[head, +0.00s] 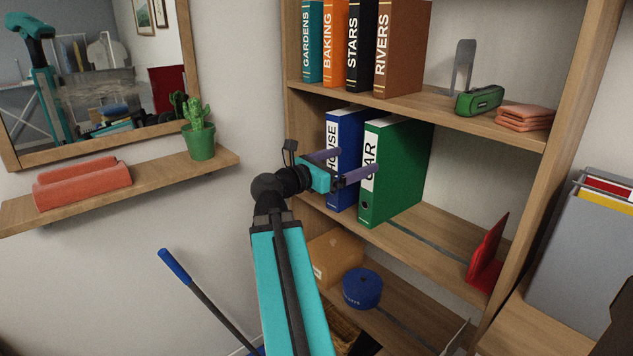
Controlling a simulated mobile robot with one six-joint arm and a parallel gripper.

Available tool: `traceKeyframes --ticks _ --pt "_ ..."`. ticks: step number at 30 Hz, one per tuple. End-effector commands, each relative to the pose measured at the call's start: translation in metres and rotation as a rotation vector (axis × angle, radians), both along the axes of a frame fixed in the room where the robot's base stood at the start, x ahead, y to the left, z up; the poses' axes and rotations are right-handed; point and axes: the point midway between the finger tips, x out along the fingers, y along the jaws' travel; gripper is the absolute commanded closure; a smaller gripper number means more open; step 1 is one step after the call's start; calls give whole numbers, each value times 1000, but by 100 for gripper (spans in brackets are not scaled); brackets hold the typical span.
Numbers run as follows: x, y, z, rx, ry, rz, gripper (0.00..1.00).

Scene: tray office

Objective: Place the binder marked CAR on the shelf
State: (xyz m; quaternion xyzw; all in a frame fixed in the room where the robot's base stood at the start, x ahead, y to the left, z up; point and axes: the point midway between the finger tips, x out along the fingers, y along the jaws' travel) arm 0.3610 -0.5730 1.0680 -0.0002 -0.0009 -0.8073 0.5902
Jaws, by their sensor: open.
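The green binder marked CAR (398,185) stands upright on the middle board of the wooden shelf (440,232). It is right beside a blue binder marked HOUSE (344,185), on that binder's right. My gripper (358,163) is in front of the two binders, with its fingers spread apart. The right finger overlaps the CAR label and the left finger overlaps the HOUSE label in the head view. I see nothing between the fingers. Whether a finger touches a binder I cannot tell.
The middle board is bare right of CAR, up to a red bookend (487,258). Books, a green case (479,100) and folded cloths (525,117) are on the board above. A blue round container (361,288) is below. A wall ledge (150,180) with a cactus (199,135) is left.

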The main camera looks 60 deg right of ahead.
Motion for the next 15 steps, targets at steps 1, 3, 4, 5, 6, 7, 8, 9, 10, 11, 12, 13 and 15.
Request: traceKeyframes --ticks 1,3,4,5,6,7,8,9,10,11,12,13,15 --pt "0 1 -3 -2 -2 2 0" --pt "0 2 -4 0 -1 2 0" --pt "1 4 -3 0 0 3 0" --pt "2 10 -1 0 0 5 0" --pt "4 16 0 1 1 4 0" --pt "5 20 0 1 1 4 0" --pt "6 24 0 1 0 5 0" --pt "7 29 0 1 0 5 0" --pt "8 33 -1 1 0 4 0" --pt "8 33 -3 1 -1 2 0" --pt "9 35 -3 -1 -2 2 0" --pt "10 37 -3 -1 -2 3 0" --pt "12 41 -4 -1 -2 3 0"
